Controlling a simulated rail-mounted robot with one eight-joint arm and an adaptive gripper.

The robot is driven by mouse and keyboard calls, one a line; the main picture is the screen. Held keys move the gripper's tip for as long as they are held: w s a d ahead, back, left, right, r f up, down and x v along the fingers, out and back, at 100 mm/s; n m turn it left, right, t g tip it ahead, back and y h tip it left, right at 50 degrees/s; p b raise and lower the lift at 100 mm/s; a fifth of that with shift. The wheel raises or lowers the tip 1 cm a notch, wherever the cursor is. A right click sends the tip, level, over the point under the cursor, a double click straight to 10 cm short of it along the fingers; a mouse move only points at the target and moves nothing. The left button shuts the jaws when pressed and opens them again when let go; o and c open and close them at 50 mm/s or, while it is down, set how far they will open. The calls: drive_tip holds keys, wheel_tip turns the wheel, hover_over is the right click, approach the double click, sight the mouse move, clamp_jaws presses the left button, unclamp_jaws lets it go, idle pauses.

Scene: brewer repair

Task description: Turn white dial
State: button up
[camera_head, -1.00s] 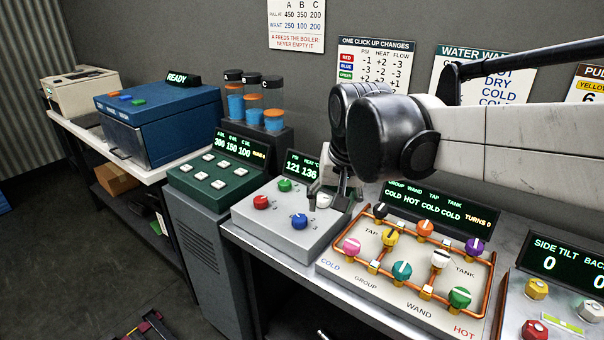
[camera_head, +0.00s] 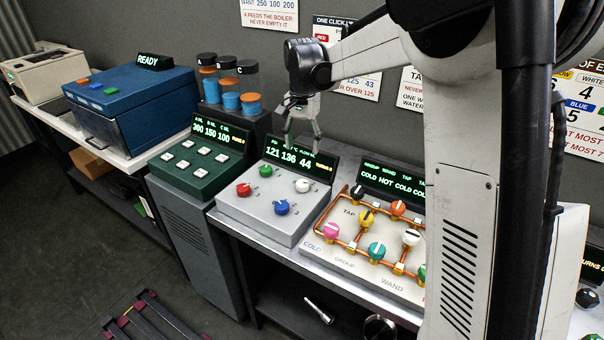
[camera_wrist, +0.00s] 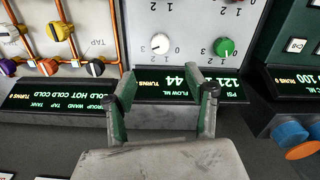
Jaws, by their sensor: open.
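A white dial (camera_head: 303,185) sits at the back right of the grey panel (camera_head: 262,214) with the PSI, heat and flow display. Red, blue and green dials share this panel. In the wrist view the white dial (camera_wrist: 160,43) shows beyond my fingertips, beside the green dial (camera_wrist: 224,47). My gripper (camera_head: 304,140) is open and empty, above the panel's display and apart from the dial. In the wrist view its two fingers (camera_wrist: 153,76) stand spread, with the display between and behind them. The display reads 121, 136 and 44.
A second white dial (camera_head: 411,236) is on the copper-pipe panel (camera_head: 345,262) to the right, partly hidden by my arm. A green button panel (camera_head: 199,166) and clear canisters (camera_head: 230,92) stand to the left. Wall signs hang behind my gripper.

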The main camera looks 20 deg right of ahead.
sight(303, 183)
wheel_tip(303, 183, down, 14)
drive_tip(key=shift+w+r+p, duration=0.1)
drive_tip(key=shift+p, duration=0.45)
drive_tip(key=c, duration=1.1)
drive_tip(key=shift+c, duration=0.2)
drive_tip(key=n+b, duration=0.3)
drive_tip(key=shift+f, duration=0.2)
drive_tip(key=shift+d+r+n+b, duration=0.15)
drive_tip(key=shift+n+b, duration=1.6)
drive_tip(key=shift+n, duration=1.05)
